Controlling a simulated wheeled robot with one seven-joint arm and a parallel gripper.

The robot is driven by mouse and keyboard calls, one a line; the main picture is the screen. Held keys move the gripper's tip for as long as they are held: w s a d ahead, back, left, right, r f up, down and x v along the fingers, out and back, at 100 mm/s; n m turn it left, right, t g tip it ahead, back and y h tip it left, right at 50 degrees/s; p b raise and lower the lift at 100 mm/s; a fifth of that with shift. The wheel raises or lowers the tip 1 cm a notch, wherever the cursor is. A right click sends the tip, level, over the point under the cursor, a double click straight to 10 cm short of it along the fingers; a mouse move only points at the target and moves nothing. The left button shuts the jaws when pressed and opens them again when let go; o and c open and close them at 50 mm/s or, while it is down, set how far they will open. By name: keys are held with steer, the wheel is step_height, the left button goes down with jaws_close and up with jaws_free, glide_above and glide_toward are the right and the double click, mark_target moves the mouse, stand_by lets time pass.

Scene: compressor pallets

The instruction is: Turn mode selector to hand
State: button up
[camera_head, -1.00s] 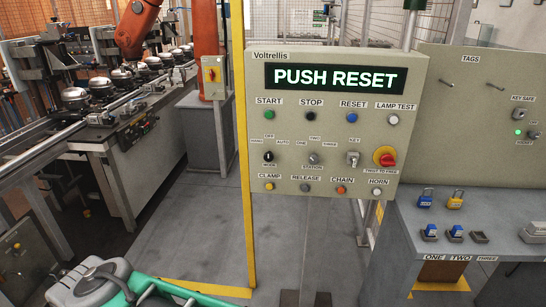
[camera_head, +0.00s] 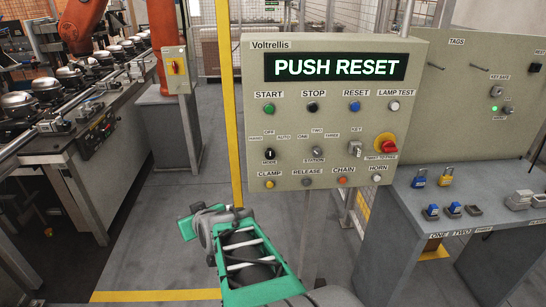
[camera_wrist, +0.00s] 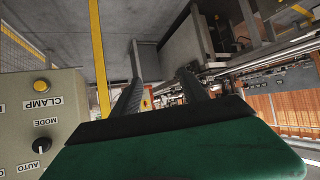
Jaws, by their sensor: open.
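The mode selector (camera_head: 269,154) is a small black knob with a pale mark, low on the left of the Voltrellis panel (camera_head: 310,226). Labels HAND, OFF and AUTO arch above it; its exact setting is too small to read. In the wrist view the panel is upside down at the left, with the mode selector (camera_wrist: 42,145) near the lower edge. My gripper (camera_wrist: 160,92) is open and empty there, with two dark fingers pointing past the panel's side. In the head view my green arm is below the panel's lower left; the fingers cannot be made out.
The yellow CLAMP button (camera_head: 270,184) sits just below the selector. The station selector (camera_head: 317,153) and red emergency stop (camera_head: 386,144) are to its right. A yellow post (camera_head: 230,110) stands at the panel's left edge. A grey bench (camera_head: 400,215) with padlocks is at right.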

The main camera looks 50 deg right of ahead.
steer(key=s+d+r+m+t+h, duration=0.1)
steer(key=s+d+r+m+h, duration=0.15)
steer(key=d, duration=0.75)
steer(key=m+h, duration=0.3)
steer(key=h, duration=0.4)
glide_toward(270, 155)
steer(key=shift+m, duration=0.25)
steer(key=p+x, duration=0.2)
steer(key=x, duration=0.5)
steer(key=shift+w+d, duration=0.45)
steer(key=shift+d, duration=0.05)
jaws_close()
